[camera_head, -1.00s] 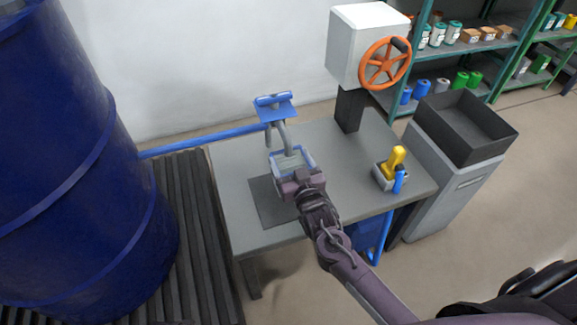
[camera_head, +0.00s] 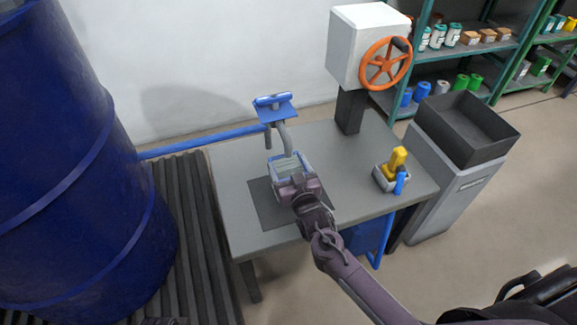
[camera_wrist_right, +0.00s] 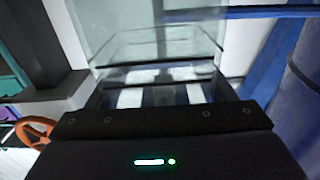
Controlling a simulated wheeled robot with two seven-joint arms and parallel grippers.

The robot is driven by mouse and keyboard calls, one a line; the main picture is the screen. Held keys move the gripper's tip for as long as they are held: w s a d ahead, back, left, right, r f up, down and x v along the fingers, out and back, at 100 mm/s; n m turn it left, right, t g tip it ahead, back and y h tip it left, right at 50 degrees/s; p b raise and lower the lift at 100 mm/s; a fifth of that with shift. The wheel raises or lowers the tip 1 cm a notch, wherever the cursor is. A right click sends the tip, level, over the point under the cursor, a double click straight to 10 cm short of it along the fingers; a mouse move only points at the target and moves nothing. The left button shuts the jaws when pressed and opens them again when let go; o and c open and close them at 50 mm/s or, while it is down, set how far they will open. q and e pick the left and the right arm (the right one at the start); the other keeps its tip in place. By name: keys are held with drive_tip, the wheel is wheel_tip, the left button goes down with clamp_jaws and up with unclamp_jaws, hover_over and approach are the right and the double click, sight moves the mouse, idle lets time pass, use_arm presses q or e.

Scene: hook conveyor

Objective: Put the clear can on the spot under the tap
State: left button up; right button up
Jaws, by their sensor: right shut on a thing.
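The clear can (camera_head: 287,166) is a see-through box-like vessel with a bluish rim, and it also shows in the right wrist view (camera_wrist_right: 155,45). My right gripper (camera_head: 293,180) is shut on it, just in front of the tap and above or at the dark mat; I cannot tell whether its base touches. The blue tap (camera_head: 274,104) stands at the back of the table with its spout pointing down just behind the can. The dark square spot (camera_head: 268,208) lies on the grey table under the tap, partly covered by my gripper. My left gripper is not in view.
A yellow-handled tool in a grey holder (camera_head: 391,176) stands at the table's right. A white box with an orange wheel (camera_head: 384,63) rises behind it. A large blue drum (camera_head: 70,170) stands left. The table's (camera_head: 340,160) middle right is clear.

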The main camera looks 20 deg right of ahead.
drive_tip(key=o, duration=1.2)
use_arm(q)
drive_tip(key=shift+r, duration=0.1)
use_arm(e)
drive_tip(key=shift+o, duration=0.6)
drive_tip(key=shift+r, duration=0.1)
use_arm(q)
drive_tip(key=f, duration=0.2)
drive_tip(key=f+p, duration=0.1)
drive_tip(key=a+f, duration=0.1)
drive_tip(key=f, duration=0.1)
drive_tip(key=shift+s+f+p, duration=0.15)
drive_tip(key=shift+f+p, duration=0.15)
drive_tip(key=shift+p, duration=0.1)
use_arm(e)
drive_tip(key=s, duration=1.2)
drive_tip(key=shift+d+r, duration=0.15)
drive_tip(key=shift+d, duration=0.05)
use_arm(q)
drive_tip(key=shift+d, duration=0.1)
